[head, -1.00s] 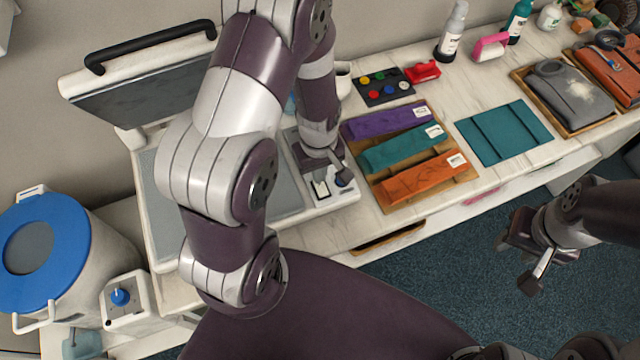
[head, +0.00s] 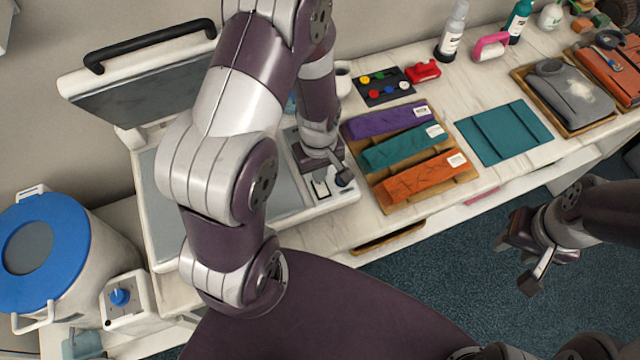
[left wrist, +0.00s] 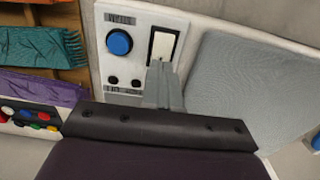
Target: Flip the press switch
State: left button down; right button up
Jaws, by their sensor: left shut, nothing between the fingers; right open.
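The press (head: 80,85) stands open at the left of the counter, its lid raised and its grey bed flat. Its control panel is at the bed's right front corner. In the left wrist view the panel (left wrist: 112,70) shows a blue knob (left wrist: 119,42) and a pale rocker switch (left wrist: 162,46) in a black frame. My left gripper (left wrist: 160,72) is shut and empty. Its fingertips appear at the lower end of the switch; whether they touch it I cannot tell. In the head view my left gripper (head: 340,172) is over the panel. My right gripper (head: 530,255) is open and empty, over the floor.
A wooden tray (head: 388,200) with purple, teal and orange folded cloths lies right of the panel. A board of coloured buttons (head: 385,85) is behind it. A blue-lidded pot (head: 45,205) stands at the left. A teal cloth (head: 503,132) lies flat on the counter.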

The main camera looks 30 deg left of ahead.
pick_arm(q)
jog(key=shift+f+b, duration=0.55)
jog(key=shift+f, duration=0.25)
jog(key=shift+r, duration=0.1)
notch_tip(320, 180, up, 7)
jog(key=p, duration=0.7)
dwell(0.3)
